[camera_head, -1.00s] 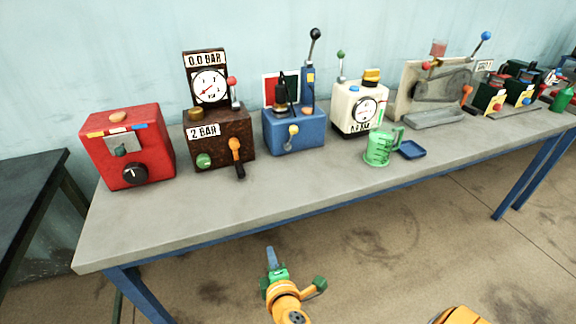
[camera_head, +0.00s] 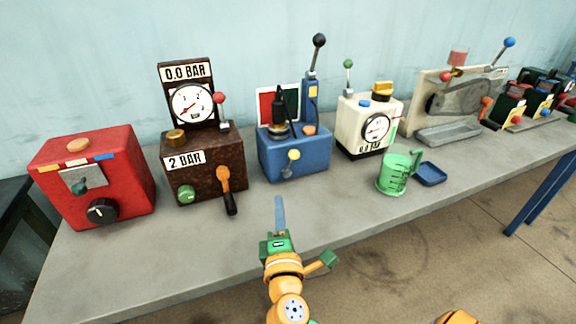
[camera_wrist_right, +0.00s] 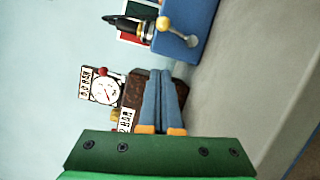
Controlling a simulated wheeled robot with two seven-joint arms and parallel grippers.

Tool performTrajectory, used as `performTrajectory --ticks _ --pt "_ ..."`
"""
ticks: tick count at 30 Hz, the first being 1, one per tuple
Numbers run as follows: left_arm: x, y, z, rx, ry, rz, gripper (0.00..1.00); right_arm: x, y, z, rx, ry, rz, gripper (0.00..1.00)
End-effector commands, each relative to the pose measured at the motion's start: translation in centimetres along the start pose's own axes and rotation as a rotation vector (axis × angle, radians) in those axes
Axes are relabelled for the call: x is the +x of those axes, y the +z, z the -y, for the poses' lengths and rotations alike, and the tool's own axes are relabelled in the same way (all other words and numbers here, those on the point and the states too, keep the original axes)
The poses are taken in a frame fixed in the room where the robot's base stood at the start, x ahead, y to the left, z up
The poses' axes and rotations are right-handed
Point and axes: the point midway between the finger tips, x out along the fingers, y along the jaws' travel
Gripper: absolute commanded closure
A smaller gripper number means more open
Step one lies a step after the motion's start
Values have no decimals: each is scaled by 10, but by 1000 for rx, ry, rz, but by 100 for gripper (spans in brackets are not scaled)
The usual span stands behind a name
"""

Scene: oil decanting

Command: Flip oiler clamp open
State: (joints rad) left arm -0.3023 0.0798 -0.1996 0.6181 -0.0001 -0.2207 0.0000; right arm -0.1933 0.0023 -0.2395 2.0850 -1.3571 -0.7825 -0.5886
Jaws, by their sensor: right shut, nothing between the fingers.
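No label in view names the oiler. The blue machine (camera_head: 300,155) carries a black bottle-like part (camera_head: 281,108), a small lever with a yellow knob (camera_head: 293,155) and a tall lever with a black knob (camera_head: 319,40). My right gripper (camera_head: 279,199) is shut and empty, its blue fingers together above the table's front, a little short of the blue machine. In the right wrist view the fingers (camera_wrist_right: 162,75) point toward the brown gauge box (camera_wrist_right: 138,90), and the blue machine (camera_wrist_right: 200,28) shows at the top. My left gripper is not in view.
On the grey table (camera_head: 130,262) stand a red box (camera_head: 125,185) at left, the brown gauge box (camera_head: 195,155), a cream gauge box (camera_head: 355,130), a green jug (camera_head: 393,175) and a blue dish (camera_head: 431,174). Several machines stand farther right. The front left of the tabletop is clear.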

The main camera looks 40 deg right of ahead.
Motion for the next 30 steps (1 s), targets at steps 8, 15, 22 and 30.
performTrajectory --ticks 8,15,22,30 --pt "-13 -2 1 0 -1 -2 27 52 1 -4 -1 2 3 100" --pt "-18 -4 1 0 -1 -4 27 102 3 -3 -2 1 2 100" --pt "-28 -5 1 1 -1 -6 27 122 26 -2 0 -1 1 100" --pt "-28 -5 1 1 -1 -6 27 126 29 0 1 -1 0 100"
